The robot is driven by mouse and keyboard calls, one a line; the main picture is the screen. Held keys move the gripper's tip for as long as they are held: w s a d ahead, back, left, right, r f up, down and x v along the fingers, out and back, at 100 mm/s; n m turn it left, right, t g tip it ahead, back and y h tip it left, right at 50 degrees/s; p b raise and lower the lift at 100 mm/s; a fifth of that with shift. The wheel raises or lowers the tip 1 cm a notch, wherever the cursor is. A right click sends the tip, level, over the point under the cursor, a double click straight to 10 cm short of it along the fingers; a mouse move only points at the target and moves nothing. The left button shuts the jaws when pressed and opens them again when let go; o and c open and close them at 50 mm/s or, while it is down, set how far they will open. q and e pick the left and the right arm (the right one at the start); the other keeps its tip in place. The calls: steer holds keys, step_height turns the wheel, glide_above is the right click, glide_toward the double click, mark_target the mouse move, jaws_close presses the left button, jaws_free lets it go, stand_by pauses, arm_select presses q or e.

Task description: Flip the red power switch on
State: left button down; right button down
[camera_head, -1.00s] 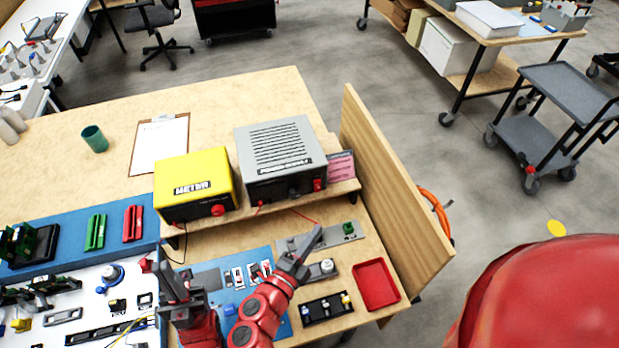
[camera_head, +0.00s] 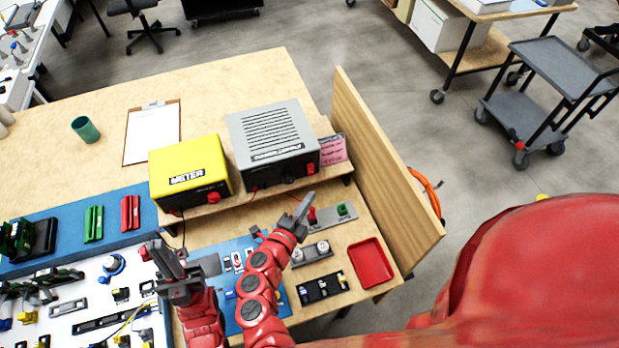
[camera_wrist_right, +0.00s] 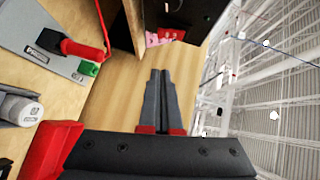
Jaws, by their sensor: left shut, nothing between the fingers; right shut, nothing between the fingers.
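The red switch lever (camera_head: 312,215) stands on a grey plate (camera_head: 327,220) at the front of the bench, beside a green part (camera_head: 342,209). In the right wrist view the red lever (camera_wrist_right: 82,48) shows at upper left, tilted across its plate, with a printed label and the green part (camera_wrist_right: 90,69) beside it. My right gripper (camera_head: 306,203) is shut and empty, just left of the lever in the head view. In the wrist view its fingertips (camera_wrist_right: 160,73) are apart from the lever. My left gripper (camera_head: 160,250) is shut and empty over the left part of the bench.
A grey power supply (camera_head: 272,135) and yellow meter (camera_head: 190,170) stand on a raised shelf behind the plate. A red tray (camera_head: 371,262) lies front right. A wooden side panel (camera_head: 385,155) bounds the bench on the right. A knob plate (camera_head: 312,254) lies in front.

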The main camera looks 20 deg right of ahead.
mark_target(311, 170)
steer(key=w+p, duration=0.1)
steer(key=w, duration=0.1)
steer(key=w+d+f, duration=0.1)
steer(key=w, duration=0.1)
steer(key=w+d+p, duration=0.1)
steer(key=w, duration=0.1)
steer(key=shift+w+d+f+p, duration=0.2)
steer(key=shift+w+d+p, duration=0.05)
steer(key=shift+p, duration=0.1)
